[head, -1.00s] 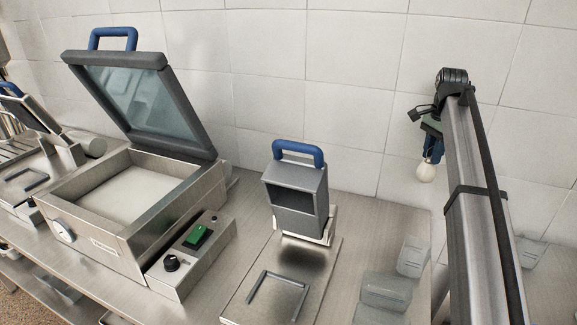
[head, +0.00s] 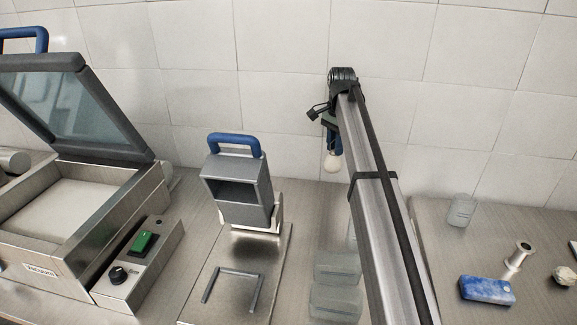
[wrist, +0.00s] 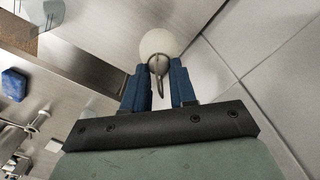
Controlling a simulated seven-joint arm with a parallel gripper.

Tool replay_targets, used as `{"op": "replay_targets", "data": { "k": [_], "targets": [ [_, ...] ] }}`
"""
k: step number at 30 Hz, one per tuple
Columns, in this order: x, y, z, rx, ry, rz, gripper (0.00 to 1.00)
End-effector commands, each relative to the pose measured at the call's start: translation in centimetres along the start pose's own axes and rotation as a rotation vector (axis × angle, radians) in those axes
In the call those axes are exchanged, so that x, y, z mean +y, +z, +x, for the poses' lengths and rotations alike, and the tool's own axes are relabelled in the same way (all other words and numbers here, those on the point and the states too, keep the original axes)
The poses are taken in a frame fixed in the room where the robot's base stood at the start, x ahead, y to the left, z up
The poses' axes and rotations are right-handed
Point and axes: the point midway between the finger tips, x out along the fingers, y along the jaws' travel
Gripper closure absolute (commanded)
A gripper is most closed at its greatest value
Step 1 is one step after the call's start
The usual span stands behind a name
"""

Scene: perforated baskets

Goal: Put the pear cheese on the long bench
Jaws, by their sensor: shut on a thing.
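The pear cheese (head: 332,162) is a small pale rounded piece, held in the air in front of the tiled wall. In the wrist view it is a pale ball (wrist: 158,42) with a string loop hanging between the fingers. My gripper (head: 331,148) is shut on the cheese; its two blue fingers (wrist: 159,72) sit at its near side. A steel bench (head: 190,205) with machines spans the left and middle of the head view. Another steel surface (head: 440,240) lies at the right. I cannot tell which is the long bench.
A vacuum machine with raised lid (head: 75,110) and a blue-handled press (head: 240,190) stand on the left bench. Clear containers (head: 337,268) sit near its right end.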

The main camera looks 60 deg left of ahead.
Motion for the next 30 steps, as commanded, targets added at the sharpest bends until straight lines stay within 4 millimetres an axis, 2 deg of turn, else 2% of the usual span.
{"op": "replay_targets", "data": {
  "k": [5,12,19,25,30],
  "targets": [
    [0.1,0.0,1.6,0.000,0.000,0.000,1.00],
    [0.1,0.1,5.4,-0.001,0.001,0.000,1.00],
    [0.1,0.0,7.1,0.000,0.000,0.000,1.00],
    [0.1,0.0,9.5,-0.001,0.001,0.000,1.00],
    [0.0,0.0,9.9,0.000,-0.001,0.000,1.00]
  ]
}}
